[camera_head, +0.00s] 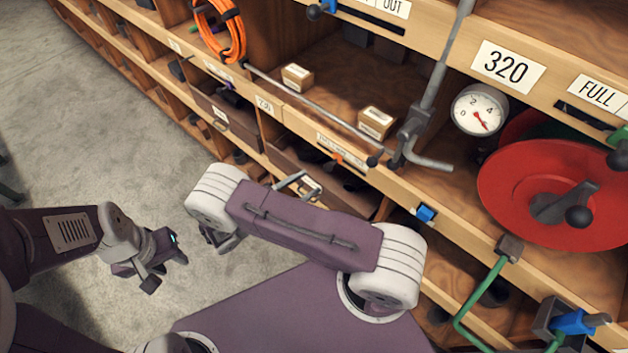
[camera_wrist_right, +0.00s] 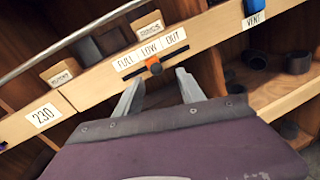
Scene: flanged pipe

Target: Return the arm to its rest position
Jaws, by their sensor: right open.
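My right gripper (camera_wrist_right: 158,84) is open in the right wrist view. Its two grey fingers are spread with nothing held between them. They point at the shelf front, near a small orange knob (camera_wrist_right: 155,69) on a dark slot under a FULL LOW OUT label (camera_wrist_right: 150,51). I cannot tell the exact gap to the shelf. In the head view, the right gripper is partly hidden behind my purple arm link. My left gripper (camera_head: 167,272) hangs over the grey floor at the left, clear of the shelf. Whether its fingers are apart is unclear.
A wooden shelf rack (camera_head: 290,110) fills the right, with small boxes (camera_head: 376,122), an orange cable coil (camera_head: 220,30), a gauge (camera_head: 479,110) and a red wheel (camera_head: 560,190). A grey rod (camera_head: 430,90) and green pipe (camera_head: 480,300) stick out.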

